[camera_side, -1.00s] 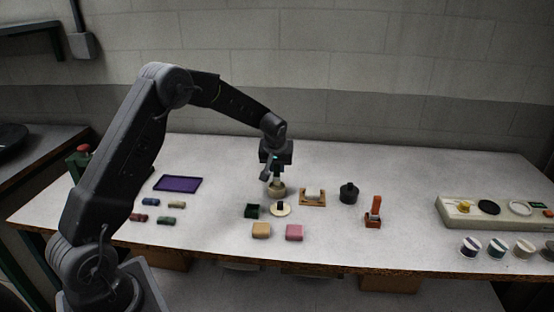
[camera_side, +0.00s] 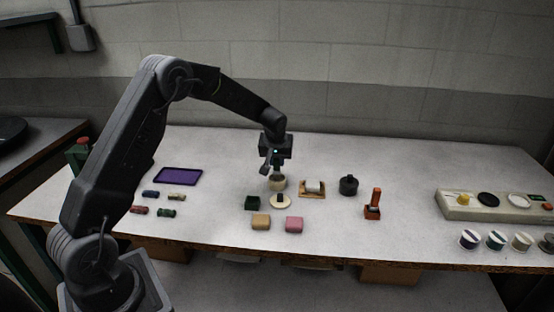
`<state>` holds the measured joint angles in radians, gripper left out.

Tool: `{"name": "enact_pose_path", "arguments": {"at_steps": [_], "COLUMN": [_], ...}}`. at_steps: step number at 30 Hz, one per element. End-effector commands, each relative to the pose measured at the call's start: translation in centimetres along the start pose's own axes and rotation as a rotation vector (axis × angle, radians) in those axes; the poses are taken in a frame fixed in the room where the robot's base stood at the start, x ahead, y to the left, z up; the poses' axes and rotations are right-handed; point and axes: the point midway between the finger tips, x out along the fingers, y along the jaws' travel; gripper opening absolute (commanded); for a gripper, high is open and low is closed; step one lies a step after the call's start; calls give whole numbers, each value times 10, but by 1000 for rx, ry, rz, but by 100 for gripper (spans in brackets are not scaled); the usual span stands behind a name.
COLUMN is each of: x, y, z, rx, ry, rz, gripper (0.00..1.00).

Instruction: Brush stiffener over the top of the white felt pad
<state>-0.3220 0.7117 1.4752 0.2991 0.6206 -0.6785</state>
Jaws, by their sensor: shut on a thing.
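My gripper (camera_side: 275,170) points down over a small beige pot (camera_side: 278,185) near the table's middle. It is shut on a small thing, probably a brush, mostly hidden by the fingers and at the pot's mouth. I cannot tell whether its tip is inside the pot. A white block, likely the white felt pad (camera_side: 314,185), sits on a wooden stand (camera_side: 312,195) just right of the pot.
A cream disc (camera_side: 277,203) with a dark piece and a dark green block (camera_side: 252,203) lie in front. Tan (camera_side: 261,222) and pink (camera_side: 294,224) blocks sit nearer the edge. A black jar (camera_side: 348,185) and an orange-handled tool (camera_side: 374,205) stand right. A purple tray (camera_side: 178,176) lies left.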

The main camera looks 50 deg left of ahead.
Motion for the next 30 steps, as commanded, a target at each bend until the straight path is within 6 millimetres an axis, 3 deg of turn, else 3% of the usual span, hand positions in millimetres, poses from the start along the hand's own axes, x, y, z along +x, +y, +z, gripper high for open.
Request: {"name": "enact_pose_path", "arguments": {"at_steps": [30], "x": [9], "y": [0], "z": [4], "rx": [0], "ry": [0], "rz": [0], "gripper": [0]}}
